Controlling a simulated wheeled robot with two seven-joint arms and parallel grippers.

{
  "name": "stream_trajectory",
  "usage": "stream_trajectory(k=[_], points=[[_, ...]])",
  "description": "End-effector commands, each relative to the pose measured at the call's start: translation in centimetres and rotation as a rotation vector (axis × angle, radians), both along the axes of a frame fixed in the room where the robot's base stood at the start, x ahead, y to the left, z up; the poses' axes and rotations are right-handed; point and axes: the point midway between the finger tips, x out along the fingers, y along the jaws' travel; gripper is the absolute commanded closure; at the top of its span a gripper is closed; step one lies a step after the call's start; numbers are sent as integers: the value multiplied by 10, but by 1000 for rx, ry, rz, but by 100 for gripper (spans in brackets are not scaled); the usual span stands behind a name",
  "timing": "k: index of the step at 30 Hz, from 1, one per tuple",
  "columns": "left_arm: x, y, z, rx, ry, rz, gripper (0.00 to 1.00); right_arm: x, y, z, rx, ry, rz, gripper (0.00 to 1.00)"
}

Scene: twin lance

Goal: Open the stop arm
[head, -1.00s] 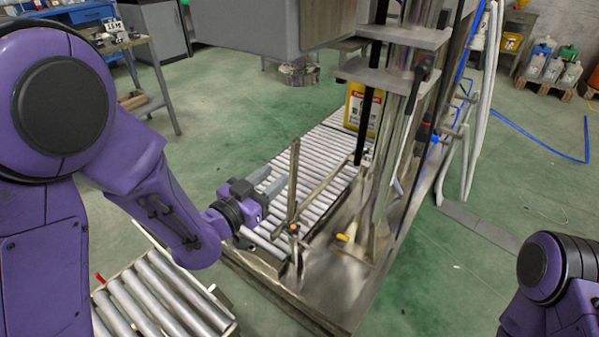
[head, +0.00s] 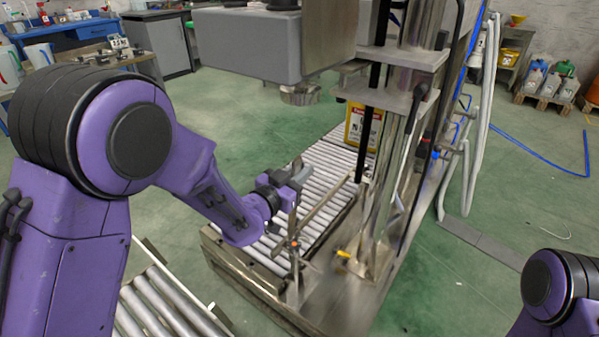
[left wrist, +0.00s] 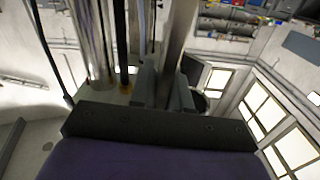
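The stop arm appears to be the thin metal bar (head: 322,207) slanting over the roller conveyor from an upright metal post (head: 292,255) at the conveyor's near edge. A small orange piece shows at their joint. My left gripper (head: 299,172) is over the rollers, just beside and behind the top of the post in the head view. Its two grey fingers (left wrist: 164,85) stand apart in the left wrist view, with no object clearly held between them. Whether a finger touches the bar or post cannot be told. My right gripper is out of view; only part of that arm shows.
A yellow canister (head: 363,127) stands on the roller conveyor (head: 325,160) further back. A tall metal column frame (head: 395,150) rises right of the rollers, and a grey box head (head: 265,42) hangs above. A second roller section (head: 165,305) lies at the front left.

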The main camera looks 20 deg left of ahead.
Motion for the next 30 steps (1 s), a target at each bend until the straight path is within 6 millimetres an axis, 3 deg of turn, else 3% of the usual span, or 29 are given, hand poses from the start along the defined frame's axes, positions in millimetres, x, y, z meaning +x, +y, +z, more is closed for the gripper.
stream_trajectory(k=[5,14,23,24,25,30], points=[[0,1,1,-4,1,1,100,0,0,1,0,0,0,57],[14,39,1,-165,60,2,100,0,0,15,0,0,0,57],[14,41,-1,-173,65,0,100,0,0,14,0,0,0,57],[14,41,-1,-173,65,0,70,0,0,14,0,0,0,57],[14,41,-1,-173,65,0,62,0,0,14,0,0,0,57],[14,41,-1,-174,64,0,62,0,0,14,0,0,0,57]])
